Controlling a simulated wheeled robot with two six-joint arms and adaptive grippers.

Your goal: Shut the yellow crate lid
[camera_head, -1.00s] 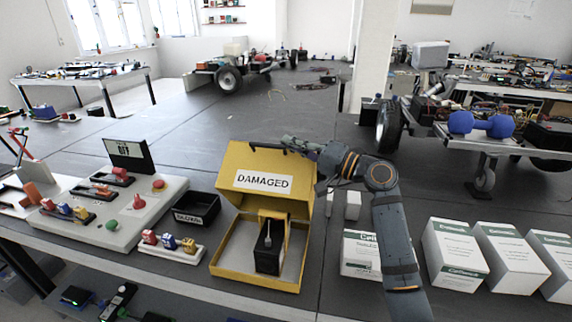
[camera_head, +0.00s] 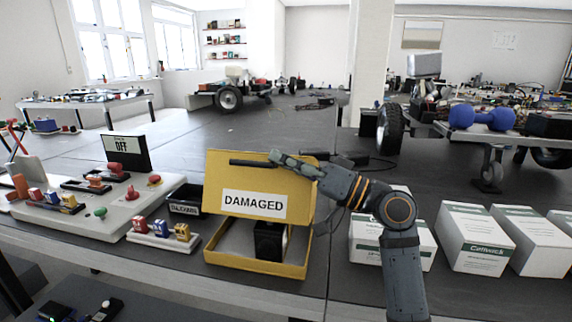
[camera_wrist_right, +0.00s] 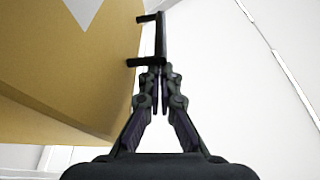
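The yellow crate (camera_head: 300,270) stands on the grey bench, its front still open. Its yellow lid (camera_head: 225,175), with a white "DAMAGED" label (camera_head: 253,205), is raised and slants over the back of the crate. A black object (camera_head: 269,242) sits inside, its top hidden by the lid. A black bar handle (camera_head: 250,163) is on the lid. My right gripper (camera_head: 276,158) is at the handle's right end. In the right wrist view, its fingers (camera_wrist_right: 162,77) close on the handle (camera_wrist_right: 160,35), beside the yellow lid (camera_wrist_right: 70,80). My left gripper is out of view.
A black bin (camera_head: 183,208) and a small rack with coloured blocks (camera_head: 160,238) stand left of the crate. A white control panel (camera_head: 120,218) lies further left. White boxes (camera_head: 475,240) stand on the right, close to my right arm.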

